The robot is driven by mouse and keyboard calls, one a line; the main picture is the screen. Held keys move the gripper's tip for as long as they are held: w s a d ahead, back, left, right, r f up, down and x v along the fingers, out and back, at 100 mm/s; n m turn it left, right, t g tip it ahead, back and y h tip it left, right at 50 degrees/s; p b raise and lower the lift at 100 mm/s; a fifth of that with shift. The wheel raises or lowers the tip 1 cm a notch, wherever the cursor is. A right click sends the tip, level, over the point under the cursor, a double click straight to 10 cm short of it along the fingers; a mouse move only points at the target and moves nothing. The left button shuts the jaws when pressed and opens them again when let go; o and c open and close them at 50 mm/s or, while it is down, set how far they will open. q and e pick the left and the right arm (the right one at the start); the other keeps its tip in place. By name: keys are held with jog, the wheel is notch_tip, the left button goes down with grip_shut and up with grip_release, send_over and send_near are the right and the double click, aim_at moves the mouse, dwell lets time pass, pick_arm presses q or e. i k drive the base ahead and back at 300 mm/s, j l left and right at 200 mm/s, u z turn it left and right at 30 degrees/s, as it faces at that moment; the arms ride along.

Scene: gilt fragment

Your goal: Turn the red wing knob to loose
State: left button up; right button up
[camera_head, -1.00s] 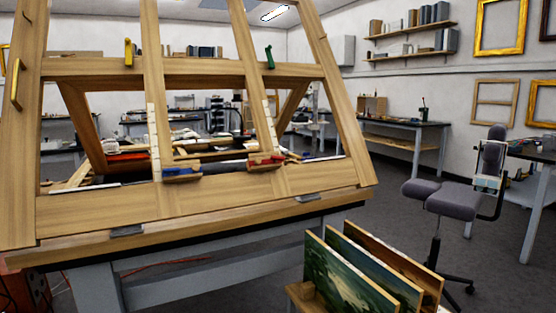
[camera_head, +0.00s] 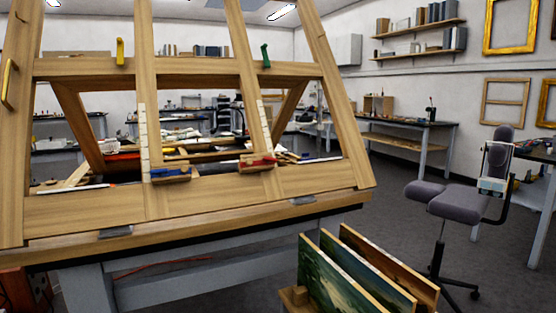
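The red wing knob (camera_head: 258,162) sits on a small wooden block (camera_head: 256,169) low on the right upright of the big slanted wooden easel frame (camera_head: 100,205). A blue wing knob (camera_head: 170,172) sits on a similar block on the left upright. A yellow handle (camera_head: 120,52) and a green handle (camera_head: 265,57) are on the upper crossbar. The red knob is small here, and its exact angle is hard to tell. Neither of my grippers is in view.
The frame rests on a grey-legged bench (camera_head: 190,275). Framed paintings (camera_head: 365,270) stand in a rack at the front right. A grey chair (camera_head: 450,200) is to the right, near a side table (camera_head: 535,200).

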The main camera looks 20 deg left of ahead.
aim_at(268, 159)
jog(key=i+l, duration=0.25)
jog(key=i+l+u, duration=0.15)
jog(key=l, duration=0.3)
jog(key=i+l, duration=0.3)
jog(key=i+l+u, duration=0.15)
jog(key=l, duration=0.3)
jog(key=i, duration=0.05)
